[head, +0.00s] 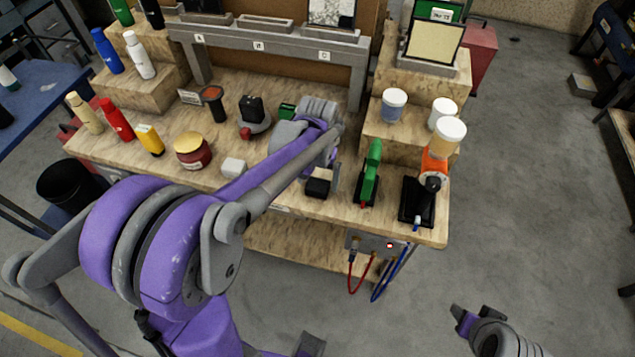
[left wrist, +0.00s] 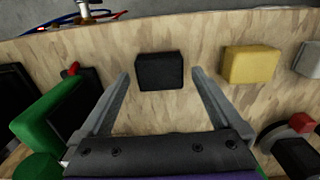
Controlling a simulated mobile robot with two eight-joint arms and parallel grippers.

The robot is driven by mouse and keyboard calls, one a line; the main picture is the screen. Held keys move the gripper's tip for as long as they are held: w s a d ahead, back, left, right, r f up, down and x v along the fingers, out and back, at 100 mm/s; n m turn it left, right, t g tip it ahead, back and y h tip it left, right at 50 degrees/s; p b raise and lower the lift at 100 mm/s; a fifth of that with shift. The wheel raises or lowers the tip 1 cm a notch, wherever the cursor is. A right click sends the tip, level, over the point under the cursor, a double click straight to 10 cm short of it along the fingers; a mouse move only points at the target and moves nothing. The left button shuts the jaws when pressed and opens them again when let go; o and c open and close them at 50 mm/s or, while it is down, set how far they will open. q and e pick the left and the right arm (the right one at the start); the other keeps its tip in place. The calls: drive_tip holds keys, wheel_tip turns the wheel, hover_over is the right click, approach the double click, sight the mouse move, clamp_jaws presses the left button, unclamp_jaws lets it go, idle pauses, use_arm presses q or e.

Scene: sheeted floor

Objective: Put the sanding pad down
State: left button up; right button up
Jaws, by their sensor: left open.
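A black block, which I take to be the sanding pad (head: 318,188), lies on the wooden bench top near its front edge. In the left wrist view the pad (left wrist: 160,70) sits between my finger ends, with bare wood showing on both sides of it. My left gripper (head: 321,183) is open around it and not clamped on it; the left wrist view shows the spread fingers (left wrist: 160,76) too. The right gripper (head: 478,318) is low at the right over the floor, and its jaw opening is unclear.
A yellow block (left wrist: 250,64) lies beside the pad. A green tool (head: 371,172) on a black stand and an orange-and-black tool (head: 433,175) stand to the right. A white block (head: 233,167) and a dark red jar (head: 192,151) are left. Cables hang below the front edge.

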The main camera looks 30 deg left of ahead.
sight(318, 186)
use_arm(q)
wheel_tip(318, 186, up, 8)
drive_tip(key=r, duration=0.1)
drive_tip(key=s+d+f+m+t, duration=0.1)
drive_tip(key=s+d+f+t, duration=0.1)
drive_tip(key=s, duration=0.5)
drive_tip(key=s+d+f+m+t, duration=0.1)
drive_tip(key=s+d+f+t, duration=0.2)
drive_tip(key=s+d, duration=0.2)
drive_tip(key=s, duration=0.3)
drive_tip(key=shift+s+f+m, duration=0.2)
drive_tip(key=shift+f+m, duration=0.1)
drive_tip(key=shift+f, duration=0.1)
drive_tip(key=shift+a, duration=0.1)
